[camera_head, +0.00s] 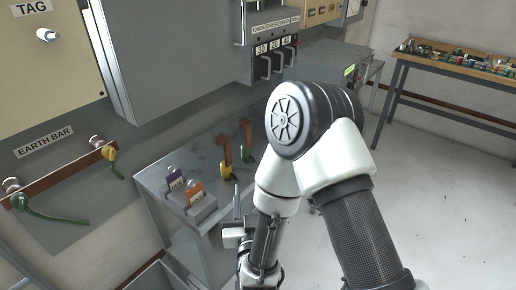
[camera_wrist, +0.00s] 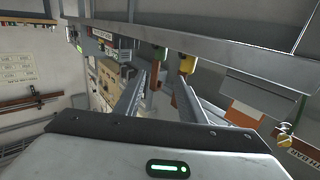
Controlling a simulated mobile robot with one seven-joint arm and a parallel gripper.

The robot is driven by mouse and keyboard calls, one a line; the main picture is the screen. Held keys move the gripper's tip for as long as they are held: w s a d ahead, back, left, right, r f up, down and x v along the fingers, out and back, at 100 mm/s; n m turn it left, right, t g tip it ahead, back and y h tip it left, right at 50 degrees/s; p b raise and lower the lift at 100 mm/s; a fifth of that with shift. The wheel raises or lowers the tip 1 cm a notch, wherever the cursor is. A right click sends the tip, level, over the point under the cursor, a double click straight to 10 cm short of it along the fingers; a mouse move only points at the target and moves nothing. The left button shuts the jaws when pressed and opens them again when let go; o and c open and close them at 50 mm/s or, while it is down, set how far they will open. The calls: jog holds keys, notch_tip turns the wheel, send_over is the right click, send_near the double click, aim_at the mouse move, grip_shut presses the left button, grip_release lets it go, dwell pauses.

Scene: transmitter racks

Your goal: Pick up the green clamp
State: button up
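On the grey bench in the head view, a rust-brown upright piece with a green end (camera_head: 246,155) stands just right of a similar one with a yellow end (camera_head: 227,172). Both show in the wrist view, green (camera_wrist: 158,52) left of yellow (camera_wrist: 187,64), beyond the fingers. Another green clamp (camera_head: 19,201), with a green cable, is on the earth bar at far left. My gripper (camera_head: 237,190) is at the bench's front edge, short of the upright pieces. In the wrist view my gripper (camera_wrist: 162,78) has its fingers apart, with nothing held between them.
Purple (camera_head: 175,184) and orange (camera_head: 195,193) tagged items stand on the bench (camera_head: 205,152), left of my gripper. A grey cabinet (camera_head: 175,50) overhangs behind. A yellow clamp (camera_head: 108,152) is on the earth bar (camera_head: 60,178). The floor at right is clear, before a cluttered table (camera_head: 455,67).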

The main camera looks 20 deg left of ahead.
aim_at(246, 151)
jog(key=b+x, duration=0.1)
jog(key=x, duration=1.6)
jog(key=c, duration=0.7)
grip_shut()
jog(key=shift+r, duration=0.15)
